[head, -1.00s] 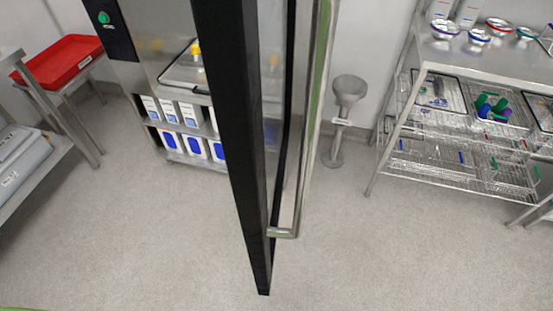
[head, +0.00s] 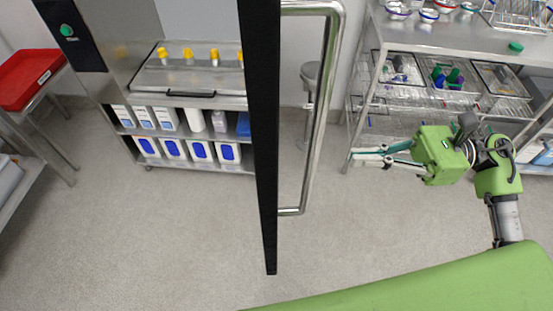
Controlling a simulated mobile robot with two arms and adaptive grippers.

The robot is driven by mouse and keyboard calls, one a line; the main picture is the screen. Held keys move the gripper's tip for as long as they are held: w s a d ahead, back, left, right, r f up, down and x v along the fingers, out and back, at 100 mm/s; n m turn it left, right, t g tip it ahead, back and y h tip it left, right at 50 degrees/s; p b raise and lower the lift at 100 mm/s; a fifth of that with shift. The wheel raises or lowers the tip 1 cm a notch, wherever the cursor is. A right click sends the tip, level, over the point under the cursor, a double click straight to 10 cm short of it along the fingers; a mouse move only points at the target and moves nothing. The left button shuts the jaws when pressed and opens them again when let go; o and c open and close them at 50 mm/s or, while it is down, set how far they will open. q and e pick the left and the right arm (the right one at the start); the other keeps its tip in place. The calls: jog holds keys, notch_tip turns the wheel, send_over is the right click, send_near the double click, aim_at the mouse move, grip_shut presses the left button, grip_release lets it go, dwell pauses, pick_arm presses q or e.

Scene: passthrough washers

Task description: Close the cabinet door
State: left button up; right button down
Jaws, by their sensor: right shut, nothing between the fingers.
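The cabinet door (head: 262,150) stands open in the head view, seen nearly edge-on as a black vertical slab in the middle. Its long metal bar handle (head: 322,110) is on the right side of the door. The cabinet (head: 180,45) is open behind it to the left, with a drawer-like tray and yellow-capped items inside. My right gripper (head: 358,156) is shut and empty, to the right of the handle and apart from it, pointing left. My left gripper is not in view.
Below the cabinet's chamber, shelves (head: 180,135) hold white boxes and bottles. A red tray (head: 28,78) sits on a stand at the left. A steel rack (head: 465,50) with baskets and bowls stands behind my right arm. The floor (head: 180,230) around the door is clear.

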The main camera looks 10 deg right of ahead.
jog(key=w+a+p, duration=0.1)
jog(key=a+p, duration=0.6)
jog(key=a, duration=0.6)
jog(key=shift+w+a, duration=0.3)
jog(key=shift+a, duration=0.05)
jog(key=shift+a+f, duration=0.1)
